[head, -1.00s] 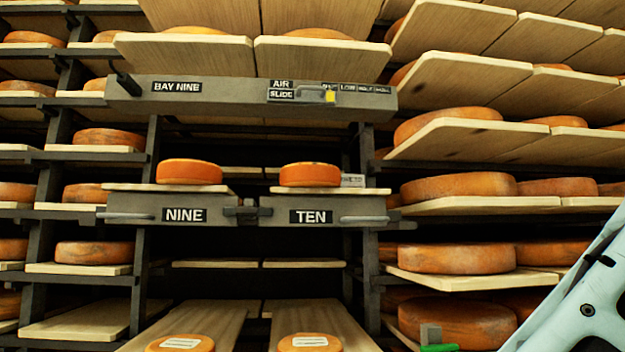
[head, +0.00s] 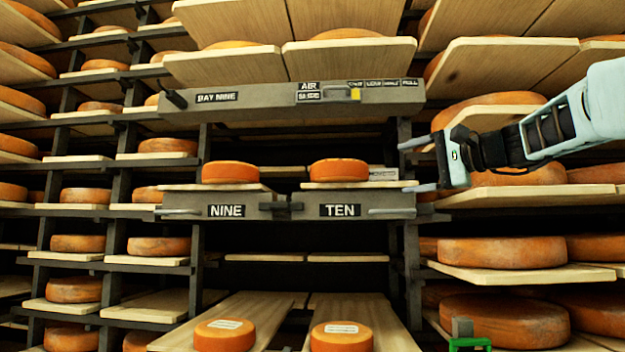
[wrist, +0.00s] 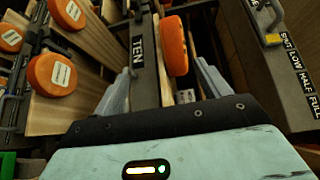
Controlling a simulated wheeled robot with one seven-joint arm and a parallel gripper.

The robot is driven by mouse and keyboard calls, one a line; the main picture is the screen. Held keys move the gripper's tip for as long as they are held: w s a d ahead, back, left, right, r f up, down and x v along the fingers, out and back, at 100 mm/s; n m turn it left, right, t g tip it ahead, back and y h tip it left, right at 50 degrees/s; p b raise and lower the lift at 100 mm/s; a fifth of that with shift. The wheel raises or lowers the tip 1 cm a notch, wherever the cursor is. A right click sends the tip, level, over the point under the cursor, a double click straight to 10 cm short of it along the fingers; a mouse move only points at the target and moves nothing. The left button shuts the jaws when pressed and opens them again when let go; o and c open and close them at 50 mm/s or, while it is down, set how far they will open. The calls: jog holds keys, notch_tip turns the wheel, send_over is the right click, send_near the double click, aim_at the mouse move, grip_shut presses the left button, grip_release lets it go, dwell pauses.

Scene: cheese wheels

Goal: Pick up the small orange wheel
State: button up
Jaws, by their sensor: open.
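A small orange wheel (head: 338,172) sits on the board above the TEN label. In the wrist view this wheel (wrist: 174,46) shows on edge beyond my fingers, between their lines. A similar small orange wheel (head: 230,172) sits above the NINE label. My gripper (head: 405,168) comes in from the right with its fingers apart and pointing left. It is empty and to the right of the TEN wheel, with a gap between them in the head view. My gripper (wrist: 162,72) also shows open in the wrist view.
A small card (head: 384,173) stands right of the TEN wheel. Labelled wheels (head: 341,337) lie on boards below. Right racks (head: 510,200) hold large wheels near my arm. Open space lies in front of the drawers.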

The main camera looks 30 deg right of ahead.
jog(key=r, duration=0.2)
jog(key=p, duration=0.6)
send_near(352, 167)
jog(key=shift+t, duration=0.3)
jog(key=x, duration=0.5)
jog(key=shift+w+f, duration=0.35)
jog(key=shift+f, duration=0.05)
jog(key=p+x, duration=0.3)
jog(key=x, duration=0.1)
jog(key=shift+w+a+r, duration=0.1)
jog(key=shift+a+r, duration=0.1)
jog(key=shift+a, duration=0.05)
jog(key=shift+w+a+f, duration=0.15)
jog(key=shift+w, duration=0.35)
grip_shut()
